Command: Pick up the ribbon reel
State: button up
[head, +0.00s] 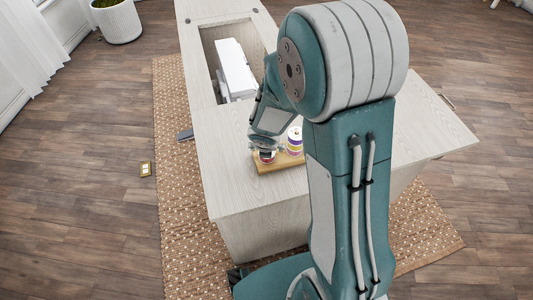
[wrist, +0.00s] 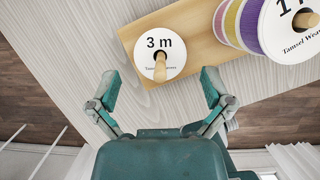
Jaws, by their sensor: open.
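In the wrist view a low reel (wrist: 153,43) with a white top marked "3 m" sits on a wooden peg on a pale wooden board. A taller reel or stack (wrist: 240,25) with purple, yellow and pink bands and a white label stands to its right, cut off by the picture edge. My gripper (wrist: 159,88) is open and empty, its two fingers spread on the near side of the "3 m" reel, not touching it. In the head view my gripper (head: 266,147) is over the low reel and partly hides it; the banded reel (head: 295,141) stands beside it.
The wooden board (head: 281,165) lies on the cabinet top (head: 240,195), near its front edge. A white machine (head: 235,70) sits in the cabinet's recess behind. The cabinet top left of the board is clear. A small gold-coloured plate (head: 145,169) lies on the floor.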

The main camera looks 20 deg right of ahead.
jog(key=shift+x, duration=1.6)
jog(key=c, duration=0.9)
